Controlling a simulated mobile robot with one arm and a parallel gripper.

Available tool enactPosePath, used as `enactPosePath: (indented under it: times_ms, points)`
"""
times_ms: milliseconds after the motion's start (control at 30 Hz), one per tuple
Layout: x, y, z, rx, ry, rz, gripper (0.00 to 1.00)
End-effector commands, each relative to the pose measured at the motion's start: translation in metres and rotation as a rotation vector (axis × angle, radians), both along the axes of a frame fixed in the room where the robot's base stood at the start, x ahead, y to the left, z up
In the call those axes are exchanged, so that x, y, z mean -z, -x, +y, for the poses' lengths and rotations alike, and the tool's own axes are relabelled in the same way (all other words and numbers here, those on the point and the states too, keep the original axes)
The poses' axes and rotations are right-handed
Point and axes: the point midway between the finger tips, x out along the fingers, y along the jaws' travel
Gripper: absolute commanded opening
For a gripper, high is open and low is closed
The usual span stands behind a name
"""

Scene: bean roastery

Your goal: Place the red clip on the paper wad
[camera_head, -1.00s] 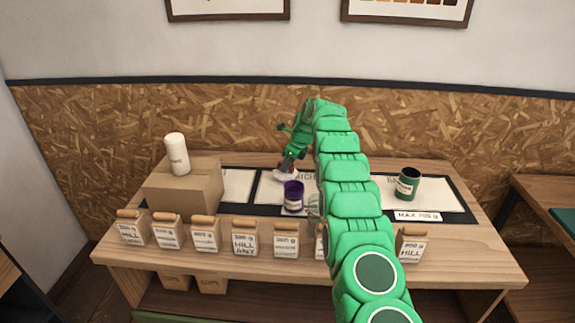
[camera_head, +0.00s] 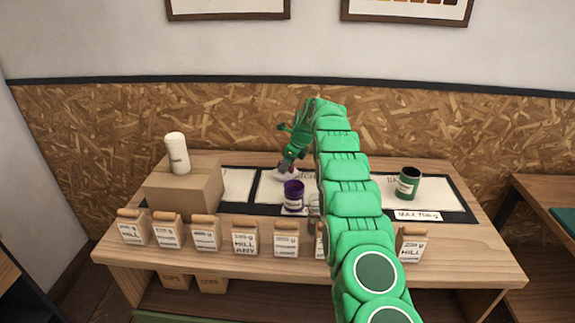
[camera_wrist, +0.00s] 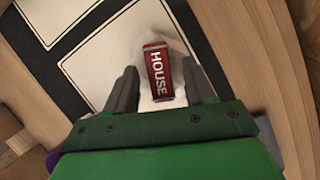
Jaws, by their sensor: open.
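The red clip (camera_wrist: 158,72), lettered HOUSE, lies on the crumpled white paper wad (camera_wrist: 178,46) in the wrist view. My gripper (camera_wrist: 160,70) is open, with one dark finger on each side of the clip and a gap showing on both sides. In the head view my gripper (camera_head: 285,169) points down at the wad (camera_head: 279,173) on the middle white sheet. The clip is too small and covered to make out clearly there.
A purple cup (camera_head: 293,195) stands just in front of my gripper. A green cup (camera_head: 408,182) is at the right. A cardboard box (camera_head: 185,192) bears a white canister (camera_head: 177,153) at the left. Several labelled bags (camera_head: 244,238) line the table's front edge.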

Motion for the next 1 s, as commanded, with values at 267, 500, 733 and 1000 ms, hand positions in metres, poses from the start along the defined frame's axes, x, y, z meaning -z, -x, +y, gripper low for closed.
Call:
enactPosePath:
  times_ms: [267,500,733,1000]
  points:
    - [-0.027,0.004,-0.010,0.000,-0.001,0.000,0.54]
    - [-0.068,0.010,-0.025,0.000,-0.002,-0.004,0.54]
    - [-0.102,0.014,-0.039,0.002,-0.001,-0.005,0.54]
    - [-0.111,0.018,-0.043,0.000,0.000,0.001,0.54]
